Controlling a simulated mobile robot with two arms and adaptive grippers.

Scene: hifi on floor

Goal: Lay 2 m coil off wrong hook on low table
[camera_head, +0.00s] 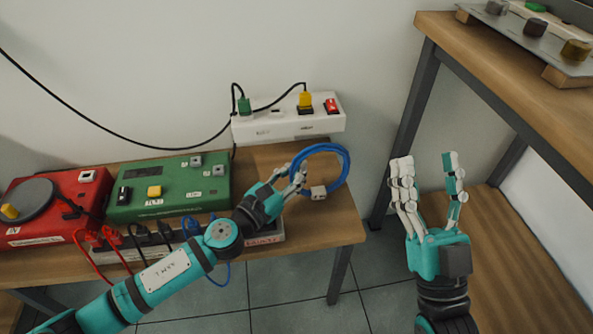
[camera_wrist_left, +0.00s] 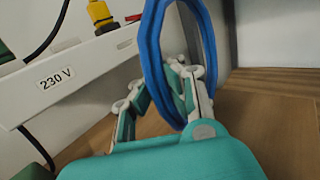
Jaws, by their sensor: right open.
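In the left wrist view the coil (camera_wrist_left: 152,50) stands up as a tall loop among the fingers (camera_wrist_left: 165,100). Whether the coil touches the tabletop is hard to tell. My right gripper (camera_head: 428,180) is open and empty, fingers up, right of the low table. No hook is clearly visible.
A white power strip (camera_head: 285,124) with several plugs is on the wall behind. A green box (camera_head: 172,185) and a red box (camera_head: 50,205) with cables fill the table's left. A taller wooden bench (camera_head: 500,75) with a dark leg stands at right.

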